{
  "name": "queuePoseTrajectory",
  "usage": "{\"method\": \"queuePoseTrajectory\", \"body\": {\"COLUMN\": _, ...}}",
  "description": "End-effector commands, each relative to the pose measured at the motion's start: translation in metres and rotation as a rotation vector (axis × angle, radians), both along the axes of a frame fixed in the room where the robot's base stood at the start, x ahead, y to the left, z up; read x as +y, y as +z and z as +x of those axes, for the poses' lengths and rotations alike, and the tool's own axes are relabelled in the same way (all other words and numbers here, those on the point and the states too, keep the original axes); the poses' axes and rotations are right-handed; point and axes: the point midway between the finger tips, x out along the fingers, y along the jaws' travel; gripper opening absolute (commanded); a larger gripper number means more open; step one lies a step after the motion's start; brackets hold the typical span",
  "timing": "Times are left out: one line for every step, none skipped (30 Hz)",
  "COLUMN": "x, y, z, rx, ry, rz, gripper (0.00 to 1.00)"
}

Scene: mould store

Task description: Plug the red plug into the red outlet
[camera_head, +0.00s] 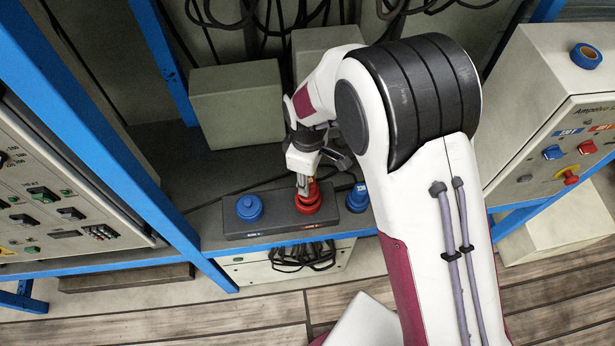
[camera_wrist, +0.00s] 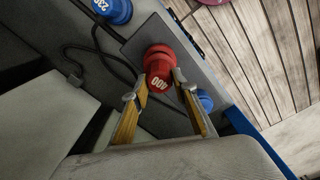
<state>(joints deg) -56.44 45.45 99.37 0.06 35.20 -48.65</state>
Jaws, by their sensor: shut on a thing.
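The red plug (camera_head: 313,190), marked 400 in the wrist view (camera_wrist: 159,82), is between the fingers of my gripper (camera_head: 303,183), which is shut on it. In the wrist view, the gripper (camera_wrist: 161,86) has one finger on each side of the plug. The red outlet (camera_head: 308,207) is on a dark grey block (camera_head: 278,222), directly beyond the plug in the wrist view (camera_wrist: 157,51). Plug and outlet look lined up and at least very close. I cannot tell how deep the plug sits, as the joint is partly hidden.
A blue outlet (camera_head: 250,208) is on the same block, left of the red one. A blue plug (camera_head: 357,199), marked 230 in the wrist view (camera_wrist: 114,10), stands right of the block. Grey boxes (camera_head: 237,104) and cables are behind. A blue frame rail (camera_head: 290,240) runs in front.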

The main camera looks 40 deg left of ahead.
Motion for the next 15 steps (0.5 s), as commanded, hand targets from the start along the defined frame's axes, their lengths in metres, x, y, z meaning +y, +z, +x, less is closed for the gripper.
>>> {"method": "queuePoseTrajectory", "body": {"x": 0.0001, "y": -0.0008, "z": 0.0001, "rx": 0.0, "ry": 0.0, "rz": 0.0, "gripper": 0.0}}
{"method": "queuePoseTrajectory", "body": {"x": 0.0001, "y": -0.0012, "z": 0.0001, "rx": 0.0, "ry": 0.0, "rz": 0.0, "gripper": 0.0}}
{"method": "queuePoseTrajectory", "body": {"x": 0.0001, "y": -0.0018, "z": 0.0002, "rx": 0.0, "ry": 0.0, "rz": 0.0, "gripper": 0.0}}
{"method": "queuePoseTrajectory", "body": {"x": 0.0002, "y": -0.0023, "z": 0.0001, "rx": 0.0, "ry": 0.0, "rz": 0.0, "gripper": 0.0}}
{"method": "queuePoseTrajectory", "body": {"x": 0.0002, "y": -0.0027, "z": 0.0001, "rx": 0.0, "ry": 0.0, "rz": 0.0, "gripper": 0.0}}
{"method": "queuePoseTrajectory", "body": {"x": 0.0002, "y": -0.0034, "z": 0.0001, "rx": 0.0, "ry": 0.0, "rz": 0.0, "gripper": 0.0}}
{"method": "queuePoseTrajectory", "body": {"x": 0.0002, "y": -0.0039, "z": 0.0001, "rx": 0.0, "ry": 0.0, "rz": 0.0, "gripper": 0.0}}
{"method": "queuePoseTrajectory", "body": {"x": 0.0002, "y": -0.0043, "z": 0.0001, "rx": 0.0, "ry": 0.0, "rz": 0.0, "gripper": 0.0}}
{"method": "queuePoseTrajectory", "body": {"x": 0.0002, "y": -0.005, "z": 0.0001, "rx": 0.0, "ry": 0.0, "rz": 0.0, "gripper": 0.0}}
{"method": "queuePoseTrajectory", "body": {"x": 0.0002, "y": -0.0055, "z": 0.0001, "rx": 0.0, "ry": 0.0, "rz": 0.0, "gripper": 0.0}}
{"method": "queuePoseTrajectory", "body": {"x": 0.0002, "y": -0.006, "z": 0.0001, "rx": 0.0, "ry": 0.0, "rz": 0.0, "gripper": 0.0}}
{"method": "queuePoseTrajectory", "body": {"x": 0.0003, "y": -0.0066, "z": 0.0002, "rx": 0.0, "ry": 0.0, "rz": 0.0, "gripper": 0.0}}
{"method": "queuePoseTrajectory", "body": {"x": 0.0002, "y": -0.0071, "z": 0.0001, "rx": 0.0, "ry": 0.0, "rz": 0.0, "gripper": 0.0}}
{"method": "queuePoseTrajectory", "body": {"x": 0.0003, "y": -0.0076, "z": 0.0002, "rx": 0.0, "ry": 0.0, "rz": 0.0, "gripper": 0.0}}
{"method": "queuePoseTrajectory", "body": {"x": 0.0003, "y": -0.0083, "z": 0.0002, "rx": 0.0, "ry": 0.0, "rz": 0.0, "gripper": 0.0}}
